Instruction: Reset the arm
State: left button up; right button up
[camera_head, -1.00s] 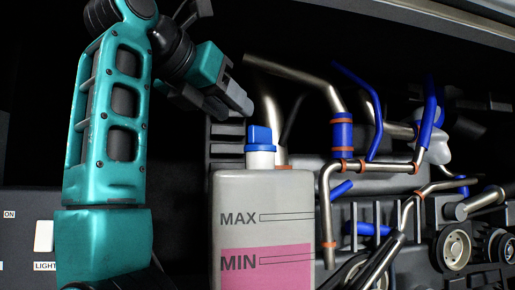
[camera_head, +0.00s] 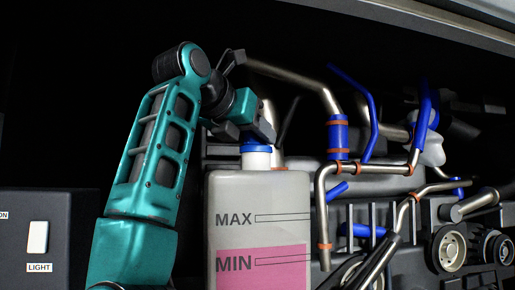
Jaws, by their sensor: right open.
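My right arm is teal and black and rises from the lower left. My right gripper (camera_head: 248,132) is at its end, open, right at the top of the blue-and-white cap (camera_head: 256,158). My left gripper is not in view.
Metal pipes with blue sleeves (camera_head: 338,137) and orange bands stand close on the right. Pulleys (camera_head: 448,248) are at the far right. A dark panel (camera_head: 60,215) with a white LIGHT switch (camera_head: 38,237) is at the left. A grey rim crosses the top right.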

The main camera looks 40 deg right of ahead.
dwell(0.8)
grip_shut()
dwell(0.5)
jog(key=shift+f+n+t+b, duration=0.2)
jog(key=shift+n+t+b, duration=0.1)
jog(key=shift+n+t, duration=0.25)
jog(key=shift+s+d+n+t+y+b, duration=0.1)
jog(key=shift+n+t+y+b, duration=1.55)
jog(key=shift+n+t, duration=0.55)
jog(key=shift+r+n+t+y, duration=0.1)
jog(key=shift+n+t+y, duration=0.15)
jog(key=shift+t, duration=0.2)
